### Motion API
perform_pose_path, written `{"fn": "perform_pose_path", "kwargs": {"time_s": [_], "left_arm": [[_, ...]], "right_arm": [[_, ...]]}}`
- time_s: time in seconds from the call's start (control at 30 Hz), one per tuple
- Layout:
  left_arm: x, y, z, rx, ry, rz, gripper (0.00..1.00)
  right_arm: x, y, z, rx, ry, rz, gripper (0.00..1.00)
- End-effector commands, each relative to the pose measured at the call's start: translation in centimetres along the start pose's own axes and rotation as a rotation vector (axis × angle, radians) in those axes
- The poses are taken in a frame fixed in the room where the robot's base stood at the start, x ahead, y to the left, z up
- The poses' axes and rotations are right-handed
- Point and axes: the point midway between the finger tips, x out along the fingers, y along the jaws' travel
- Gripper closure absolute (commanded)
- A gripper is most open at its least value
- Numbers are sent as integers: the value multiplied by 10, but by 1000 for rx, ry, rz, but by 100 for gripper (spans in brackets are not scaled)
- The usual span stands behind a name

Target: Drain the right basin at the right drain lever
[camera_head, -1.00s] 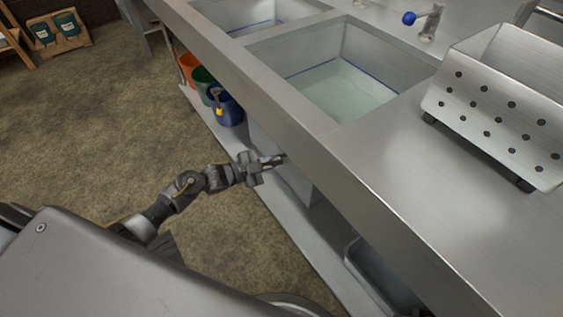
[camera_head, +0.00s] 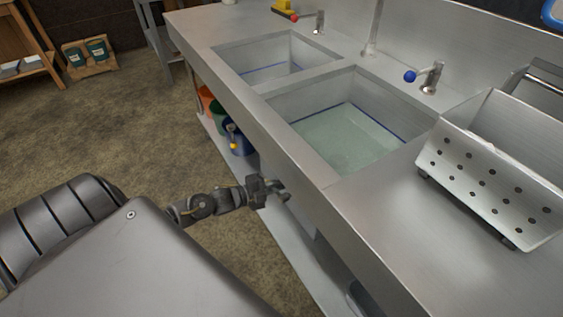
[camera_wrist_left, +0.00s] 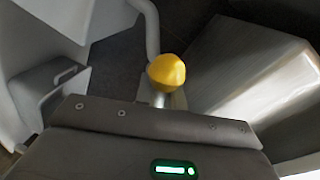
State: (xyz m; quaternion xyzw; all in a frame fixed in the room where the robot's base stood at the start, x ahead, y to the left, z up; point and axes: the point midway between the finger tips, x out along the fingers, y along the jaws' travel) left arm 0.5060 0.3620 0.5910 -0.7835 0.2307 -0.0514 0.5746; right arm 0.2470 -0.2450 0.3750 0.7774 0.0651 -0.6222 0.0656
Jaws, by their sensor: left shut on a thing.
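The right basin (camera_head: 402,101) is the nearer of two sinks in the steel counter, with pale greenish water (camera_head: 345,140) in it and a blue line around its wall. My left gripper (camera_head: 277,191) is below the counter's front edge, beside this basin's underside. The left wrist view shows a yellow knob (camera_wrist_left: 166,72) on a short pale stem, right at the gripper's front; I take it for the right drain lever. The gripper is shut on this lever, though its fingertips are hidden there. In the head view the counter edge hides the lever. My right gripper is out of view.
The left basin (camera_head: 235,59) lies farther back. Another yellow knob (camera_head: 234,146) hangs by the blue bucket (camera_head: 240,139) under the counter. A blue-knobbed tap (camera_head: 429,80) stands behind the right basin. A perforated steel box (camera_head: 487,186) sits on the counter at right.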

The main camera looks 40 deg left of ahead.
Motion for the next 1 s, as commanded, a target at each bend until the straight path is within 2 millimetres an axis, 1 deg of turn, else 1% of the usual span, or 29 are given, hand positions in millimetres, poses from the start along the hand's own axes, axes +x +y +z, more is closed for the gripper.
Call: {"fn": "perform_pose_path", "kwargs": {"time_s": [0.03,0.2,0.4,0.6,0.93,0.97,1.0], "left_arm": [[-3,-6,9,32,-28,2,100],[-4,-12,9,116,-43,2,100],[-4,-17,9,171,-54,2,100],[-4,-18,9,191,-58,1,100],[-4,-18,9,191,-58,1,100],[-4,-18,9,191,-58,0,86],[-4,-18,9,191,-58,0,80]], "right_arm": [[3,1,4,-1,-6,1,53],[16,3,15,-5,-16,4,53],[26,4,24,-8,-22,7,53],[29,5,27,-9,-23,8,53],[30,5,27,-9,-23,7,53],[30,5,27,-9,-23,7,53],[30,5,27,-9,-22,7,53]]}}
